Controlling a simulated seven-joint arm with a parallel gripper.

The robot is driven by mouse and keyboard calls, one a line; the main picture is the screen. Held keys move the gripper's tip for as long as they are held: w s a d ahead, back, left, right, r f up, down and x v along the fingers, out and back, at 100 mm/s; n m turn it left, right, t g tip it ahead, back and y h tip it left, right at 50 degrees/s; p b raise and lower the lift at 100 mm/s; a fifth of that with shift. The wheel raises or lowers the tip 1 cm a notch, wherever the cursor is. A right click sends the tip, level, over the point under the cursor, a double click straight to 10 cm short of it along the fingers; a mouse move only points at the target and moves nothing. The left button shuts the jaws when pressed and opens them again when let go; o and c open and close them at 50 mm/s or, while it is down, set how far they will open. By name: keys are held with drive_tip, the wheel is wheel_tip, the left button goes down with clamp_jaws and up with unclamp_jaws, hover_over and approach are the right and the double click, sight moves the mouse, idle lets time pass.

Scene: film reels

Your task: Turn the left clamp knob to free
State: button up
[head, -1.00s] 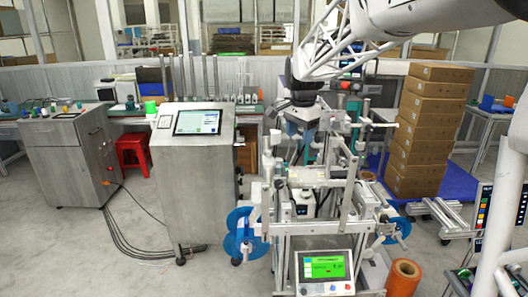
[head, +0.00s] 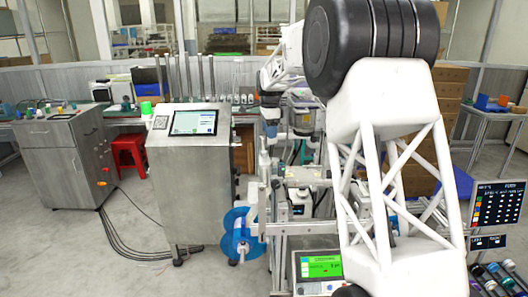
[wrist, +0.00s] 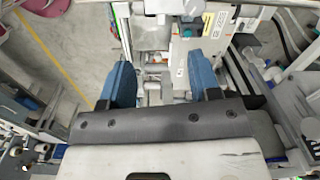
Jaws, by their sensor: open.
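The film machine (head: 290,228) stands in the middle of the head view, with a blue film reel (head: 238,236) upright on its left side. A small pale part sits at the front of this reel; I cannot tell whether it is the left clamp knob. In the wrist view my gripper (wrist: 160,66) is open, its two blue fingers wide apart with nothing held between them. Machine parts in grey and white (wrist: 185,60) show below and beyond the fingers. No knob can be made out between them. My arm hides the machine's right side in the head view.
A steel cabinet with a tablet screen (head: 194,122) stands left of the machine. A green-lit panel (head: 318,266) is at the machine's front. A dark status board (head: 497,206) stands at the right. The floor left of the reel is mostly clear, with cables (head: 130,243).

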drive_tip(key=m, duration=0.1)
hover_over(264, 151)
wheel_tip(264, 151, down, 3)
drive_tip(key=shift+s+f, duration=0.1)
drive_tip(key=shift+f, duration=0.05)
drive_tip(key=shift+f, duration=0.1)
drive_tip(key=shift+f, duration=3.8)
drive_tip(key=c, duration=0.9)
